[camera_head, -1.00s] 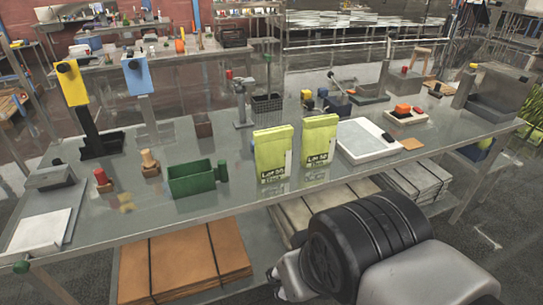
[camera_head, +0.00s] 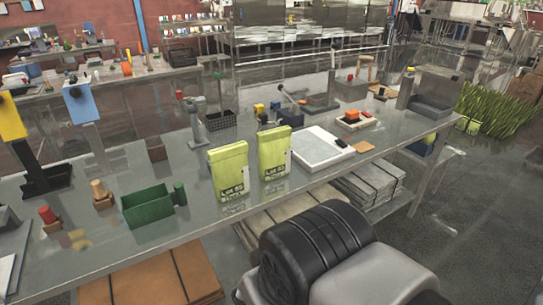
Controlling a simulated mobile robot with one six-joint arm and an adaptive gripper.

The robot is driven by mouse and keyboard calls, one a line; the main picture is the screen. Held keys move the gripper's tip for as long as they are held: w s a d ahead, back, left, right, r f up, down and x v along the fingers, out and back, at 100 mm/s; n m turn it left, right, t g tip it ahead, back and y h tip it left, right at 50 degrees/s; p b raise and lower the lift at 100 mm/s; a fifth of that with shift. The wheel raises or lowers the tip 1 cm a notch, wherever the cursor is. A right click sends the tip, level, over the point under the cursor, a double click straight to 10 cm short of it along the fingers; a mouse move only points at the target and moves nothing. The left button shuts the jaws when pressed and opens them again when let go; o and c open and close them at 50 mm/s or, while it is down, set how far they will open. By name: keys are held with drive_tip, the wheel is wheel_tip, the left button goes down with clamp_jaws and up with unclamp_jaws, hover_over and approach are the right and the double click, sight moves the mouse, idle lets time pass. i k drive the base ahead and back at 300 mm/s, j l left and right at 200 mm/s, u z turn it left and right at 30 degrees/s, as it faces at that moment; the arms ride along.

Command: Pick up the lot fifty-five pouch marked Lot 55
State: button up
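Two yellow-green pouches stand upright side by side near the front edge of the metal table. The left pouch (camera_head: 229,171) has a dark printed label low on its front that seems to read Lot 55, though the digits are small and blurred. The right pouch (camera_head: 274,152) has a similar label, and I cannot read its number for sure. A narrow gap separates them. Part of my arm shows at the bottom of the view, in front of the table. My gripper is not in view.
A green open box (camera_head: 148,206) stands left of the pouches. A white flat scale (camera_head: 322,148) lies just right of them. Boards (camera_head: 368,184) lie on the lower shelf. Floor is open at right.

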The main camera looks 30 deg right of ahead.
sight(230, 170)
drive_tip(key=i+j+z, duration=0.35)
drive_tip(key=i, duration=0.3)
drive_tip(key=i+j+z, duration=0.3)
drive_tip(key=i+j, duration=0.2)
drive_tip(key=i, duration=0.1)
